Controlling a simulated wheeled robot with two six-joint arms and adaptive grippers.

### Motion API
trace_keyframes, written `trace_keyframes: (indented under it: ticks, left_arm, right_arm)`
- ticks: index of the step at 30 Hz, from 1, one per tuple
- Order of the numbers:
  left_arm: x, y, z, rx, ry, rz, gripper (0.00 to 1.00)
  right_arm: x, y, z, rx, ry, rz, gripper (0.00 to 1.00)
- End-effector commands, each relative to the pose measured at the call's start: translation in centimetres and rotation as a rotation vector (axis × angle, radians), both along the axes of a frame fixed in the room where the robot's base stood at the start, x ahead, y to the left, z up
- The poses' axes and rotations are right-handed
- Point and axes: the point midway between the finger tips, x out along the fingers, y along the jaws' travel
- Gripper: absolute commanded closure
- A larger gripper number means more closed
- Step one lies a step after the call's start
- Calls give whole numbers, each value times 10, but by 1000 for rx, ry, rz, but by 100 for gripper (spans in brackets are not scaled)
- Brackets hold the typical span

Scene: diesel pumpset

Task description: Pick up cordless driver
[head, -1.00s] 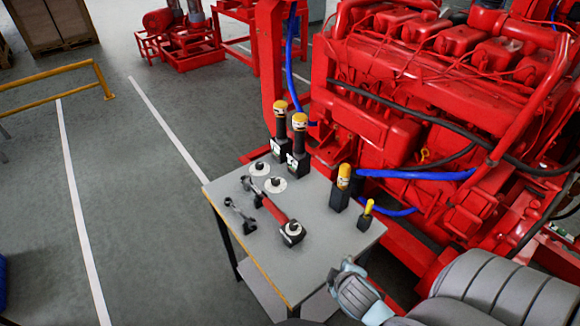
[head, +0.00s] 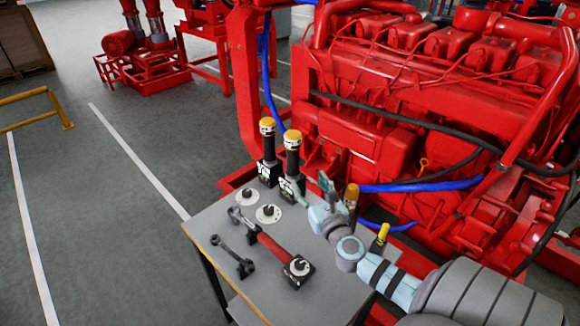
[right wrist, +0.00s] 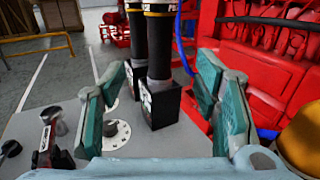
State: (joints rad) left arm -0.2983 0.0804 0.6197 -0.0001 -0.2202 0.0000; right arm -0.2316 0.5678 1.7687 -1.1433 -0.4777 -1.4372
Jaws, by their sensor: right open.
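Two tall upright cordless drivers with yellow tops and black bases, a left one (head: 268,155) and a right one (head: 291,165), stand at the back of the grey table (head: 225,300). A third yellow-topped tool (head: 351,194) stands to their right, partly hidden by my right gripper (head: 326,200). In the right wrist view, my right gripper (right wrist: 165,95) is open and empty. The left driver (right wrist: 131,50) and the right driver (right wrist: 160,60) appear between its fingers, ahead of them; I see no contact. Their tops are cut off there. My left gripper is not in view.
A red-handled tool (head: 268,247), a dark wrench (head: 232,257) and two white discs with black knobs (head: 247,197) (head: 268,213) lie on the table. A small yellow-topped item (head: 380,237) stands at right. The red engine (head: 400,110) rises close behind.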

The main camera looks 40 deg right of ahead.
Motion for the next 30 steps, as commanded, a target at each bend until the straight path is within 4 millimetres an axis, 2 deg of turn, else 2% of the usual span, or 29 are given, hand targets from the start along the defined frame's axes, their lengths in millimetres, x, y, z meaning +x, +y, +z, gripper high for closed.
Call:
trace_keyframes:
  ticks: [9,14,21,29,30]
  left_arm:
    - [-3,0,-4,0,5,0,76]
    - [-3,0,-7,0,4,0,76]
    - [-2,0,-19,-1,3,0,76]
    - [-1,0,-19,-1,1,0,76]
    - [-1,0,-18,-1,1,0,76]
  right_arm:
    - [70,-20,2,4,-4,8,44]
    - [86,-28,3,5,-3,7,44]
    - [123,-49,5,6,-3,4,44]
    - [129,-52,7,6,-1,4,44]
    - [129,-52,7,6,-1,4,50]
